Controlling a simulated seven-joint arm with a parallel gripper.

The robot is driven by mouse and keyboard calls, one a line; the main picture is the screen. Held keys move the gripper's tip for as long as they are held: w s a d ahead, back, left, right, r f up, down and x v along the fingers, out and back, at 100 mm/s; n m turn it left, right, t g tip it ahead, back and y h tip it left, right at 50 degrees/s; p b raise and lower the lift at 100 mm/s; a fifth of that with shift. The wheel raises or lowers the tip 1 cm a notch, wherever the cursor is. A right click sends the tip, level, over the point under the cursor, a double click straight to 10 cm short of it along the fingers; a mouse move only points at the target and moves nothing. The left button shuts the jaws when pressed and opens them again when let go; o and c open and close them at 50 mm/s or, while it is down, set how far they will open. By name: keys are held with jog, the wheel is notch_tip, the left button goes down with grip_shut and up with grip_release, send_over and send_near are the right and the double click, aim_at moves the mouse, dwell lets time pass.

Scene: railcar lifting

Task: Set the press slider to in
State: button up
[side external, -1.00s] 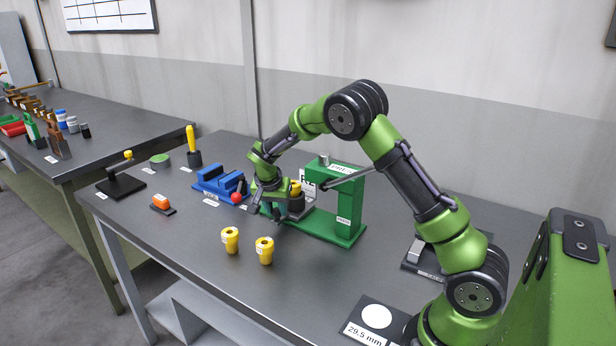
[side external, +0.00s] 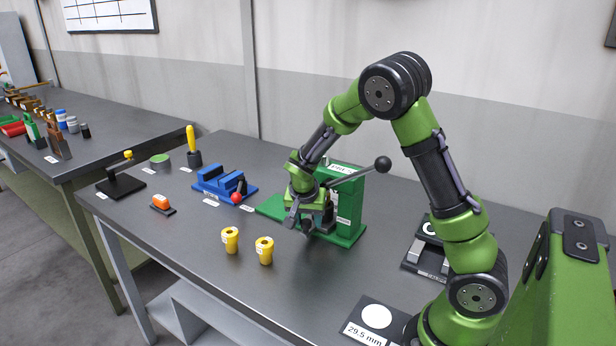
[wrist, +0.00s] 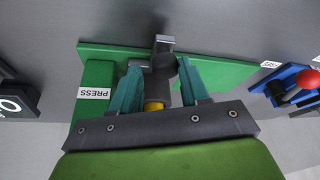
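The green press (side external: 348,215) stands on the bench, with its green base plate (side external: 270,207) extending left. My gripper (side external: 306,226) is low in front of the press column, pointing down, and hides most of the press slider in the side view. In the wrist view, the press slider (wrist: 164,68) is a grey part with a block at its far end, above the green base. A bit of yellow (wrist: 154,106) shows near it. My gripper's two teal fingers (wrist: 161,80) stand apart on either side of it; contact is unclear.
The press lever with a black knob (side external: 383,163) sticks out right, near my arm. Two yellow cups (side external: 230,240) (side external: 265,250) stand in front. A blue vise (side external: 218,184) with a red-knobbed handle is left. Bare bench lies at the front left.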

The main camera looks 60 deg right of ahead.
jog(key=shift+o, duration=0.8)
jog(key=shift+w, duration=0.1)
jog(key=shift+a+r, duration=0.15)
jog(key=v, duration=1.6)
jog(key=shift+a+r, duration=0.15)
jog(key=shift+r, duration=0.05)
